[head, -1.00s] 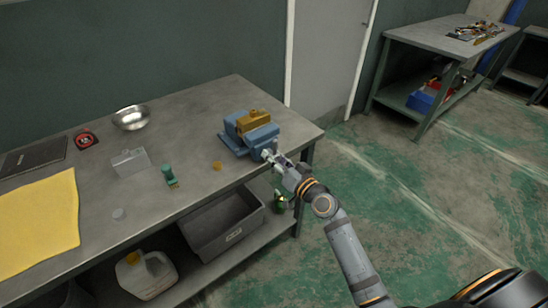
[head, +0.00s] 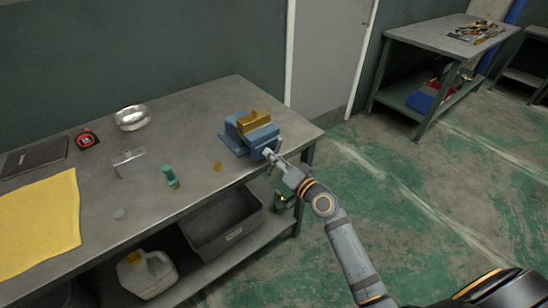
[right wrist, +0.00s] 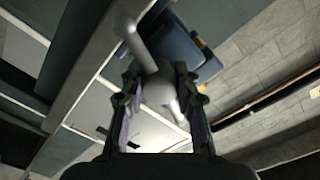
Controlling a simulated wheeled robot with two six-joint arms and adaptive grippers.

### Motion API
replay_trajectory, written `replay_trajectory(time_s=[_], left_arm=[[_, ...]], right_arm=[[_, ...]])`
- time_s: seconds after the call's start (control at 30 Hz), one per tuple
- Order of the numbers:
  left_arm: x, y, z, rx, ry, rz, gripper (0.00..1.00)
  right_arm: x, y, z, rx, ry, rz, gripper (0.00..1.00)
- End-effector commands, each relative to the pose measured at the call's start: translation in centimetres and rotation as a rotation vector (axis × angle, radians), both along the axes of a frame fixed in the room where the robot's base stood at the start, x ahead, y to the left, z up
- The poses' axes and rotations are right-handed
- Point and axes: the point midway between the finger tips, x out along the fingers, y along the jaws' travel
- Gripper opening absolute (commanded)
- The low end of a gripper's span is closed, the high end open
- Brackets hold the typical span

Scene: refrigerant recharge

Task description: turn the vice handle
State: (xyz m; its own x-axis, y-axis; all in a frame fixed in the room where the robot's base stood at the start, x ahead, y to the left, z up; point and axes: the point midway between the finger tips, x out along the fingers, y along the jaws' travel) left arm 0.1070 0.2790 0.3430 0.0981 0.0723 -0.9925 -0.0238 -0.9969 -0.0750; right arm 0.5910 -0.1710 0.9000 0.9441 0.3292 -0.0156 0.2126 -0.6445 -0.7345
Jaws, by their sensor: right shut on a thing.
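A blue bench vice (head: 235,142) stands near the right end of the grey workbench, with a brass-coloured block (head: 254,120) between its jaws. My right gripper (head: 272,157) is at the vice's front end, by the bench's front edge. In the right wrist view, my right gripper (right wrist: 160,92) has its two fingers on either side of the grey vice handle (right wrist: 141,45) and its round hub. It is shut on the handle. The handle bar slants from upper left to lower right there. The blue vice (right wrist: 184,50) is behind it. My left gripper is not in view.
On the workbench (head: 205,115) are a metal bowl (head: 132,117), a red tape measure (head: 87,139), a grey box (head: 129,162), a small green item (head: 170,175) and a yellow cloth (head: 38,222). A dark bin (head: 222,225) and a jug (head: 147,272) are below. Floor to the right is clear.

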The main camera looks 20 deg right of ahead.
Motion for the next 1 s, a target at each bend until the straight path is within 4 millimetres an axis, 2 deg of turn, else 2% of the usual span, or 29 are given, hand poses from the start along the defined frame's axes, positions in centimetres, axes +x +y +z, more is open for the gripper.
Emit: replay_trajectory(time_s=[0.1, 0.13, 0.3, 0.57, 0.67, 0.77, 1.0], left_arm=[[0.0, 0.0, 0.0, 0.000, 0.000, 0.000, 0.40], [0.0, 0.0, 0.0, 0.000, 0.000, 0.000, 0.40], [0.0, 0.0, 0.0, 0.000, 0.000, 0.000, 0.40], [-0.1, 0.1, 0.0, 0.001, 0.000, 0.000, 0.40], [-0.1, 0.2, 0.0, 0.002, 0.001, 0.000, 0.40], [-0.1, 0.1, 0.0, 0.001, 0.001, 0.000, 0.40], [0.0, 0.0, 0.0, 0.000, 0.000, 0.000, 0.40]], right_arm=[[-0.1, 0.0, -0.4, -0.003, 0.009, 0.001, 0.00], [-0.1, 0.0, -0.5, -0.003, 0.009, 0.001, 0.33], [-0.1, 0.0, -0.3, -0.002, 0.006, 0.001, 0.54], [-0.1, 0.0, -0.2, -0.002, 0.003, 0.001, 0.54], [-0.7, -0.2, -0.3, -0.005, 0.004, 0.000, 0.54], [-2.3, -0.8, -0.3, -0.007, 0.006, 0.001, 0.54], [-8.3, -2.8, -0.3, -0.011, 0.010, 0.005, 0.54]])
